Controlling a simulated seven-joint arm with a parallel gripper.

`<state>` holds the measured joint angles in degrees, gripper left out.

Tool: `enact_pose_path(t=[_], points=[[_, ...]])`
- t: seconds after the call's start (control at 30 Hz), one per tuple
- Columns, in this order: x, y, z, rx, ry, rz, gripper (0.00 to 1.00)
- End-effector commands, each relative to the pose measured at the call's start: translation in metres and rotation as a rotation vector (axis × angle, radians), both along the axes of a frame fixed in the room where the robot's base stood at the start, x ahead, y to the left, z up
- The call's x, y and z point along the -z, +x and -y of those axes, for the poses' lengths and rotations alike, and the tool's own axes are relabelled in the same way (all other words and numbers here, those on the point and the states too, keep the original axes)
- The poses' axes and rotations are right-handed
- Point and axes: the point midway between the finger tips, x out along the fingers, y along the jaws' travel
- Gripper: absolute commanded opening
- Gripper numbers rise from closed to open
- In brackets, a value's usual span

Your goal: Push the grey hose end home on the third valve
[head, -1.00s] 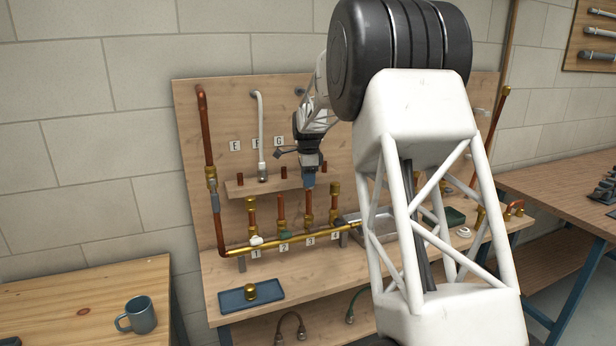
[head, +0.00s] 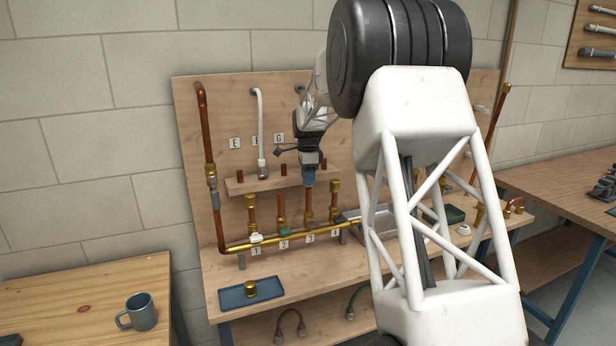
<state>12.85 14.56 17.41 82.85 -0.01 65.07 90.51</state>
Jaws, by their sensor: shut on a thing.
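My gripper (head: 309,166) is at the board, above the third valve (head: 308,216) of the numbered row. It is shut on a small blue-grey piece, which looks like the grey hose end (head: 308,179). This piece is upright and in line with the top of the third valve's copper stub (head: 308,200). They look touching or nearly so; how far it sits over the stub cannot be told. The fingertips are small and dark here, and the hose behind is mostly hidden by my arm.
A white hose (head: 261,125) hangs left of my gripper, above a wooden ledge (head: 240,187) with short copper stubs. A brass manifold (head: 270,240) runs below. A blue tray (head: 232,300) holds a brass fitting (head: 250,289). A grey metal tray (head: 377,222) sits right, partly behind my arm.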

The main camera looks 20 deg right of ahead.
Motion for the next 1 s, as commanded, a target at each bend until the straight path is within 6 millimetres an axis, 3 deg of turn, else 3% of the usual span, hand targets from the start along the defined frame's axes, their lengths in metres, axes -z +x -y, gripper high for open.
enact_pose_path(t=[1.0], points=[[0.018,0.000,0.000,0.000,0.000,0.000,0.16]])
